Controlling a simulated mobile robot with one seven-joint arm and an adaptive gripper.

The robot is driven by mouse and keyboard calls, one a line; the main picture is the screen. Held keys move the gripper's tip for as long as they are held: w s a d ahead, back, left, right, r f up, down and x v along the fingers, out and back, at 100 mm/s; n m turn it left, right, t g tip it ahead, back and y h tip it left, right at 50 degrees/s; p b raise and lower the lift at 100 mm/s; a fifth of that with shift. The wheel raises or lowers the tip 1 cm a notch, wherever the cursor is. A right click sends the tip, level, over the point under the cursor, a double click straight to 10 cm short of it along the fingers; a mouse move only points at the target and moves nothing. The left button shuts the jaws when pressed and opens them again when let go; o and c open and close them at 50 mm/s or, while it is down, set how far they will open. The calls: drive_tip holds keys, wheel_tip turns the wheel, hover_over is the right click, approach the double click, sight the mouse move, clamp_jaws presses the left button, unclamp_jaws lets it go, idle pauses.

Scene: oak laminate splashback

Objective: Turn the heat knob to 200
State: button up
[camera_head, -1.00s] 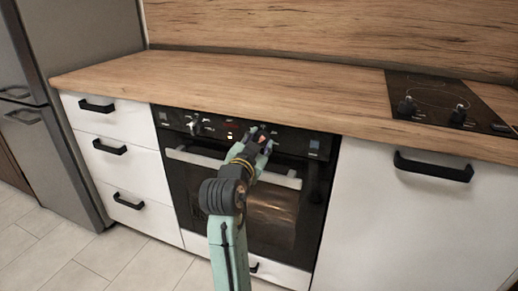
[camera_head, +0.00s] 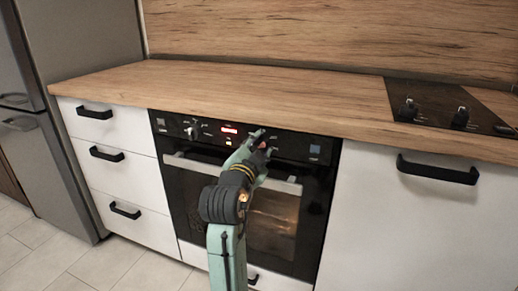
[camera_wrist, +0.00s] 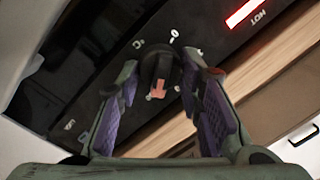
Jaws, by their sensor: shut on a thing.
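The oven's black control panel (camera_head: 290,147) is under the counter's front edge. My gripper (camera_head: 262,142) is at the panel, right of its middle, and hides the knob there in the head view. In the wrist view my gripper (camera_wrist: 159,66) has its purple-padded fingers on either side of a black knob (camera_wrist: 160,63) with an orange-red pointer, and is shut on it. The pointer is toward the bottom of that picture. White marks surround the knob, too small to read. A red display (camera_head: 229,130) is lit; in the wrist view a red strip (camera_wrist: 243,13) is beside the word HOT.
Another oven knob (camera_head: 192,132) is at the panel's left. The oven door handle (camera_head: 285,186) runs just below my gripper. White drawers (camera_head: 95,129) stand left, and a white cabinet front (camera_head: 400,220) right. The wooden counter (camera_head: 260,95) is clear left of the black hob (camera_head: 440,103).

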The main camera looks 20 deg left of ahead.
drive_tip(key=o, duration=1.2)
drive_tip(key=s, duration=0.8)
drive_tip(key=s+d, duration=0.1)
drive_tip(key=s, duration=0.3)
drive_tip(key=shift+r, duration=0.15)
drive_tip(key=shift+a, duration=0.1)
